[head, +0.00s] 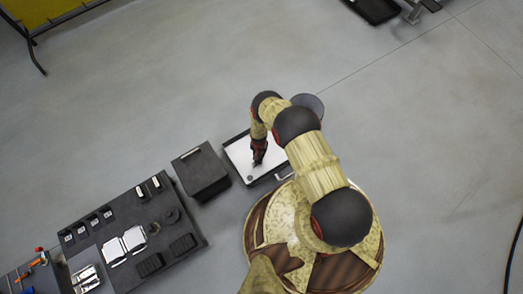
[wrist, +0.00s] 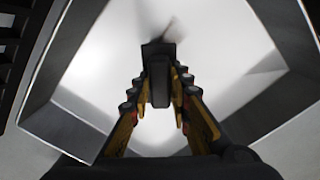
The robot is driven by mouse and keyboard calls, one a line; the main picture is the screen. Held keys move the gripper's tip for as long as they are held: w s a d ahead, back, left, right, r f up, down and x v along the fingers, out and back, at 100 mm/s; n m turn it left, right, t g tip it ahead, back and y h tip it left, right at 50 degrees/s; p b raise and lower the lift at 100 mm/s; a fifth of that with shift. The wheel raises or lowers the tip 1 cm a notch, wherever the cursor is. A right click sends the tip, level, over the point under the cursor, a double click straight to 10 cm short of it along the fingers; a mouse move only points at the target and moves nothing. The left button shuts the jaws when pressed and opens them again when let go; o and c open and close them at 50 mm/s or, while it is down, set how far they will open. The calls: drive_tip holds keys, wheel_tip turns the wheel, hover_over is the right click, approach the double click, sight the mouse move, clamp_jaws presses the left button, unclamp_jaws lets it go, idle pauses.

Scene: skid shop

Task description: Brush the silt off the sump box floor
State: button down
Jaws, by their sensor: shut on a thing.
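The sump box (head: 231,146) is a shallow open box with dark walls and a pale floor. In the wrist view its grey wall (wrist: 275,28) rings the bright floor. My gripper (head: 258,163) reaches down into the box area in the head view. In the wrist view my gripper (wrist: 158,88) is shut on a dark, blocky tool, apparently the brush (wrist: 158,68), whose far end points at the floor. A blurred grey patch lies at the tool's tip; I cannot tell whether it is bristles or silt. A small dark round spot shows on the floor near the box's front corner.
A dark closed case (head: 201,172) stands just left of the box. Further left, a dark table or mat (head: 108,213) holds several small parts. A handle (head: 284,174) sticks out from the box's near right side. The grey floor (head: 180,90) behind is open.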

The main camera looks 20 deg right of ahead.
drive_tip(key=shift+s+a+f, duration=0.1)
drive_tip(key=shift+s+a, duration=0.15)
drive_tip(key=shift+a, duration=0.45)
drive_tip(key=shift+s+a, duration=0.25)
drive_tip(key=shift+a, duration=0.45)
drive_tip(key=shift+s+a, duration=0.25)
drive_tip(key=shift+a, duration=0.6)
drive_tip(key=shift+s+a, duration=0.2)
drive_tip(key=shift+a, duration=0.6)
drive_tip(key=shift+s+a, duration=0.3)
drive_tip(key=shift+a, duration=0.55)
drive_tip(key=shift+s+a, duration=0.3)
drive_tip(key=shift+a, duration=0.5)
drive_tip(key=shift+s+a, duration=0.1)
drive_tip(key=shift+s+d, duration=0.25)
drive_tip(key=shift+s, duration=0.65)
drive_tip(key=shift+w+d, duration=0.25)
drive_tip(key=shift+d, duration=0.4)
drive_tip(key=shift+w+d, duration=0.25)
drive_tip(key=shift+d, duration=0.35)
drive_tip(key=shift+w+d, duration=0.25)
drive_tip(key=shift+d, duration=0.4)
